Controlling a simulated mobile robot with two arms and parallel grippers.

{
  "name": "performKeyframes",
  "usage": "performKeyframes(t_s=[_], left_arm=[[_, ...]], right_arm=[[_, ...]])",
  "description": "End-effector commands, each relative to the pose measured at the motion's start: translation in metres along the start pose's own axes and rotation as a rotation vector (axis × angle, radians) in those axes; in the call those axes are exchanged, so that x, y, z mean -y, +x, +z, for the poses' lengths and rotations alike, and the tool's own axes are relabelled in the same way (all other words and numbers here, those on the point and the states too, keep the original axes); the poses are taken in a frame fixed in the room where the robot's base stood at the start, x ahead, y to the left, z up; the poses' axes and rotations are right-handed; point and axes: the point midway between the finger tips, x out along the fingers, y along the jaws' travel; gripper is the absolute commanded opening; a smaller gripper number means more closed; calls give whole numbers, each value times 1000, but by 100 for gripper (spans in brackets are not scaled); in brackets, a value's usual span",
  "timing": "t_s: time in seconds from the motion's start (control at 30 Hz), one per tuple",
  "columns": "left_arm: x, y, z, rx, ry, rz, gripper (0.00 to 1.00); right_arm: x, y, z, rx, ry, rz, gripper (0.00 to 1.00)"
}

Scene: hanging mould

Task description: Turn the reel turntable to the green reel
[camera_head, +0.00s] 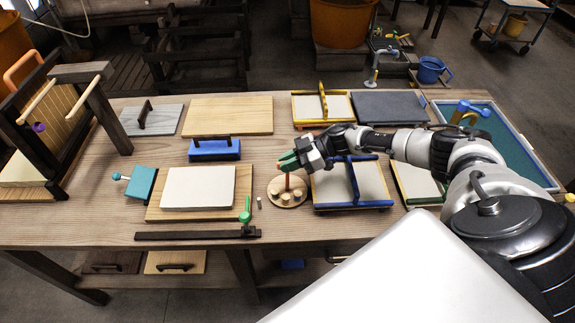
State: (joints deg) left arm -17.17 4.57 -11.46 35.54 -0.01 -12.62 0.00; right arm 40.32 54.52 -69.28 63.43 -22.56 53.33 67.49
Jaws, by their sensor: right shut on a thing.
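The reel turntable (275,198) is a small round wooden disc near the middle of the table, with a reddish upright post (287,182) and several small pale and yellowish pieces on it. My right gripper (287,163) reaches in from the right and is shut at the top of the post, above the disc. The gripper hides the post's top. Green shows at the fingers, but I cannot tell whether it belongs to the gripper or a reel. I cannot clearly make out which piece is the green reel. My left gripper is not in view.
A blue-framed tray (330,189) stands close to the right of the turntable. A blue block (214,150) is behind. Little free room surrounds the disc.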

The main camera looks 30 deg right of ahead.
Motion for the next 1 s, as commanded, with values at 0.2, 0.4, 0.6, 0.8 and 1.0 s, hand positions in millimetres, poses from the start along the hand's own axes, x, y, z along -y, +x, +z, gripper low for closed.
performKeyframes(t_s=[0.2,0.4,0.6,0.8,1.0], left_arm=[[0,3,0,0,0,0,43],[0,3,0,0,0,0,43],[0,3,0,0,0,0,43],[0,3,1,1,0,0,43],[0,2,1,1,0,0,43]], right_arm=[[0,0,0,0,-10,-25,0],[0,0,0,0,-12,-28,0],[0,0,0,-1,-13,-28,21],[0,0,0,-1,-11,-26,38],[0,-1,0,0,-11,-25,38]])
